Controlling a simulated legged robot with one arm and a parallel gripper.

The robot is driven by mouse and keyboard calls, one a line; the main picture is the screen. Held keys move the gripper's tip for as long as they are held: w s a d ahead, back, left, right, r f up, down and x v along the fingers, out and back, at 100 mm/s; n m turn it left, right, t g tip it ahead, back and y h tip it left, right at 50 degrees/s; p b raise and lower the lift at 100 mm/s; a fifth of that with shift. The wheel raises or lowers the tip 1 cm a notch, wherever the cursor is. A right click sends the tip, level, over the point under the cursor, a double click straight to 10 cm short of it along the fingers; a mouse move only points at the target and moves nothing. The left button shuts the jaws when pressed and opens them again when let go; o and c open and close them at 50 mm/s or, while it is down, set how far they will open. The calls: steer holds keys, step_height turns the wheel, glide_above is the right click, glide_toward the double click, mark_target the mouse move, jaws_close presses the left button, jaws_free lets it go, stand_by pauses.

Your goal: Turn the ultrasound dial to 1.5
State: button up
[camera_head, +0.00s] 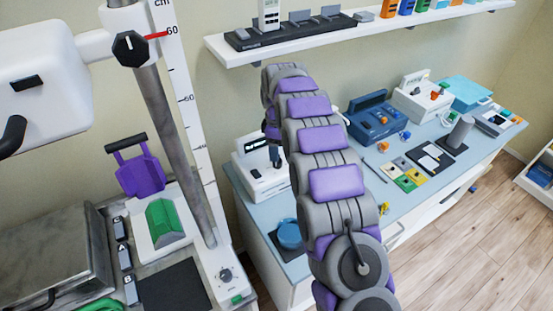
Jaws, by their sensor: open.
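My arm rises through the middle of the picture and bends down at its far end. My gripper (275,157) points down over a white device (262,180) on the left end of the blue-topped counter. This device has a dark display strip and a small dark control on its front. I cannot tell whether the gripper touches it. The arm hides the device's right side. The fingers are small and partly hidden, but they are apart. No label or scale marks the ultrasound dial legibly, so its setting cannot be read.
A wall shelf (300,52) runs above. A post (180,130) with a height scale stands left. Wooden floor is free at right.

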steer(key=f+b, duration=0.1)
steer(key=f, duration=0.3)
steer(key=shift+d, duration=0.2)
steer(key=shift+a+f, duration=0.15)
steer(key=shift+f, duration=0.55)
steer(key=c, duration=1.1)
steer(key=shift+o, duration=0.2)
